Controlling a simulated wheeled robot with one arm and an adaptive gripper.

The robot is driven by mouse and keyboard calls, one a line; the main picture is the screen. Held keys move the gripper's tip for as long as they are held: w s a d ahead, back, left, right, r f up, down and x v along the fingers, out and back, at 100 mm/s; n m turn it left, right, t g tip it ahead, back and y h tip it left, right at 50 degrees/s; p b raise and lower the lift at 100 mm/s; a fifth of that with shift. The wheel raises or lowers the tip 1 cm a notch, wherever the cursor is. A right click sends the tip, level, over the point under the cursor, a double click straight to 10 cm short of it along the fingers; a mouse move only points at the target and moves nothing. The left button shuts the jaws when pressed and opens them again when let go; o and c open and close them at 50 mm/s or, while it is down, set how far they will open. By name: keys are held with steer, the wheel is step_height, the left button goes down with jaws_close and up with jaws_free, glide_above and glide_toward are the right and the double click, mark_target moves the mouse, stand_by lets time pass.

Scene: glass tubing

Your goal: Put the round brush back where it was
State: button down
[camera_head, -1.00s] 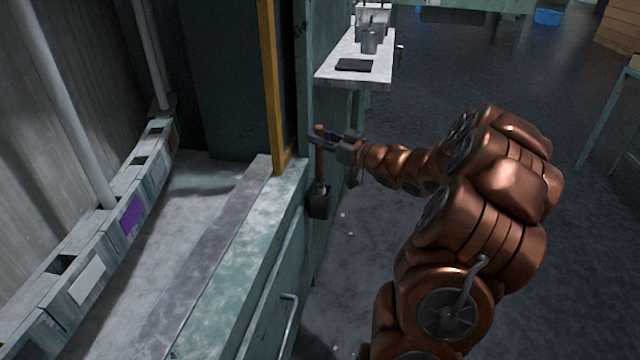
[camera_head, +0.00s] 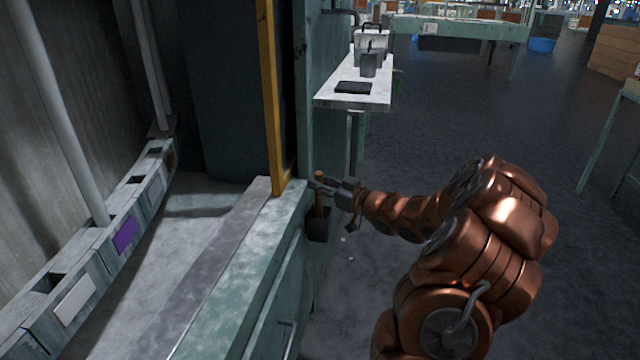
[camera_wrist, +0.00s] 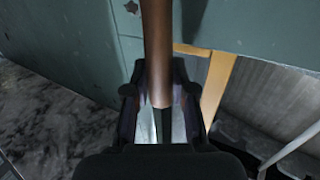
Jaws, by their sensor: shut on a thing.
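The round brush shows as a brown wooden handle (camera_head: 320,205), roughly upright beside the green cabinet's side. My gripper (camera_head: 320,184) is shut on the handle near its top. The handle's lower part runs down into a dark cup-like holder (camera_head: 318,226) on the cabinet side; the brush head is hidden there, and I cannot tell whether it rests on the bottom. In the wrist view the handle (camera_wrist: 156,50) runs from the top edge down between both fingers of my gripper (camera_wrist: 160,95).
The green cabinet (camera_head: 225,290) and its yellow post (camera_head: 270,100) stand close left of my gripper. The floor on the right is open.

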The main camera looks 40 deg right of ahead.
steer(key=c, duration=1)
jaws_free()
steer(key=shift+o, duration=0.2)
steer(key=p+v, duration=0.2)
steer(key=v, duration=1)
